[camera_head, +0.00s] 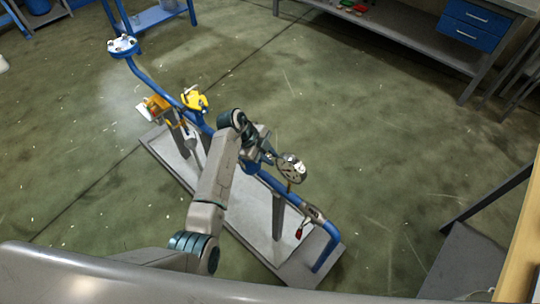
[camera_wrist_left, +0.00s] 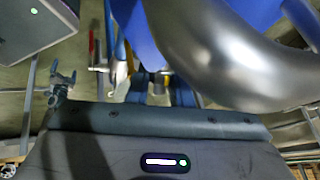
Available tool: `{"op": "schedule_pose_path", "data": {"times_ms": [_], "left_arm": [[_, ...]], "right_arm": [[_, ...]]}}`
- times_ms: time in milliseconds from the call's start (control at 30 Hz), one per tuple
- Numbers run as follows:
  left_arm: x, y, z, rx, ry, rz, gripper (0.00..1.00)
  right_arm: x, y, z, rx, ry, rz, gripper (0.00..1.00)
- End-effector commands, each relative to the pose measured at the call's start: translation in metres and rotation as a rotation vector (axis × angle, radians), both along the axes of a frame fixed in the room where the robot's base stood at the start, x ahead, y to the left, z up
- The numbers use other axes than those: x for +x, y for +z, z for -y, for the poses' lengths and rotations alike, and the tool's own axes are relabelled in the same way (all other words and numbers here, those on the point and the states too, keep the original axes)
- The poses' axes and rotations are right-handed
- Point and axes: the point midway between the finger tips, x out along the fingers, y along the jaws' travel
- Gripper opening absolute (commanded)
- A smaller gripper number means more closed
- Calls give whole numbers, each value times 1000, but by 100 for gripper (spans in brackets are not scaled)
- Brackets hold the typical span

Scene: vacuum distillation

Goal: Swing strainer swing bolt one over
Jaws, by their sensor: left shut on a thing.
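The blue strainer (camera_head: 261,177) sits on a blue pipe run above a grey stand. Its round grey cover (camera_head: 291,170) shows to the right of my left gripper (camera_head: 268,158), which reaches in from the left. In the left wrist view a rounded silver part (camera_wrist_left: 225,60) and blue metal (camera_wrist_left: 255,12) fill the upper right. The left fingers (camera_wrist_left: 163,90) are close together below them, shut on swing bolt one, which is mostly hidden between them. I cannot make out the bolt's tilt. My right gripper is not in view.
The pipe run carries a yellow-handled valve (camera_head: 194,98) and an orange part (camera_head: 156,106) to the left. A blue flanged pipe end (camera_head: 122,46) rises at far left. A workbench with blue drawers (camera_head: 470,35) stands at back right. Open floor surrounds the stand (camera_head: 176,165).

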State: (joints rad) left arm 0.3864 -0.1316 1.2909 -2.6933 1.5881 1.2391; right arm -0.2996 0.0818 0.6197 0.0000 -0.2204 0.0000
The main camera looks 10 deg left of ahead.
Motion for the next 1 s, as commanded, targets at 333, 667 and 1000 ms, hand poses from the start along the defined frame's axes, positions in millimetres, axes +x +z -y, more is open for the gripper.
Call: {"op": "schedule_pose_path", "data": {"times_ms": [333,667,1000], "left_arm": [[0,0,0,0,0,0,30],[-1,32,-23,2,1,5,30],[-5,82,-54,1,1,3,30]], "right_arm": [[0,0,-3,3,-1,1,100],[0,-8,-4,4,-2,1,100],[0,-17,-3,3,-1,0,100]]}}
